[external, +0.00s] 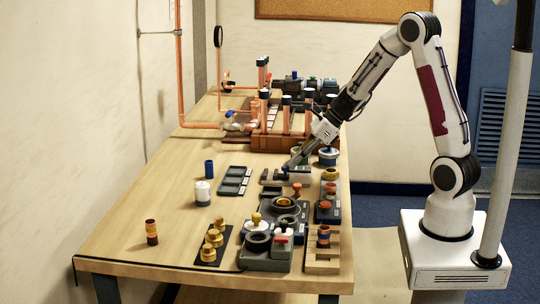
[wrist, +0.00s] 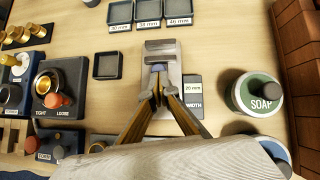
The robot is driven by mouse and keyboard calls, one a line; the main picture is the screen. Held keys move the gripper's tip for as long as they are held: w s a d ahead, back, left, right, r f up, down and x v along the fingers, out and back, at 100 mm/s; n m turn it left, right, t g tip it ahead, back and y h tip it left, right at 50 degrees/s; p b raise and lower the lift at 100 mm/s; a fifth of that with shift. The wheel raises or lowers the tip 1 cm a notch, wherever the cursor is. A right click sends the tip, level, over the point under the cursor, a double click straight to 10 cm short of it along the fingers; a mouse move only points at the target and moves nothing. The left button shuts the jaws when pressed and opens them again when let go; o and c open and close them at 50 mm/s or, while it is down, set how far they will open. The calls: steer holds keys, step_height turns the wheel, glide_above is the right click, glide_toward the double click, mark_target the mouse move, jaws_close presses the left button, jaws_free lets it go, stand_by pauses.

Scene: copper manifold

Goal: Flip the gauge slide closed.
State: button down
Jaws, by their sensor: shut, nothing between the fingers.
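The gauge is a grey metal block with a slide, lying on the wooden bench; it shows in the wrist view (wrist: 163,48) and, partly covered by my gripper, in the external view (external: 272,177). A small blue piece (wrist: 157,67) shows on the gauge at my fingertips. My gripper (wrist: 158,82) is shut and empty, its fingertips over the middle of the gauge; it also shows in the external view (external: 289,166). Whether the tips touch the slide, I cannot tell. My fingers hide the gauge's near part.
A green SOAP pot (wrist: 257,93) stands right of the gauge. A small square tray (wrist: 106,66) and a TIGHT/LOOSE fixture (wrist: 60,88) lie to the left. Labelled trays (wrist: 148,10) lie beyond. The bench's left side (external: 150,190) is mostly clear.

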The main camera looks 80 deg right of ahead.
steer(key=s, duration=0.3)
steer(key=shift+s+d+r, duration=0.1)
steer(key=shift+d+r, duration=0.2)
steer(key=shift+d, duration=0.05)
steer(key=a+v, duration=0.1)
steer(key=v, duration=0.9)
steer(key=shift+d, duration=0.45)
steer(key=shift+s, duration=0.1)
steer(key=s+a+n+g, duration=0.4)
steer(key=s+a+n, duration=0.55)
steer(key=n, duration=0.85)
steer(key=s+a+r+n, duration=0.2)
steer(key=a+r+n, duration=0.1)
steer(key=a+n, duration=0.5)
steer(key=s+a+r+n+t+h, duration=0.1)
steer(key=s+a+r+n, duration=0.1)
steer(key=a+n, duration=0.6)
steer(key=shift+r+t, duration=0.3)
steer(key=shift+r, duration=0.3)
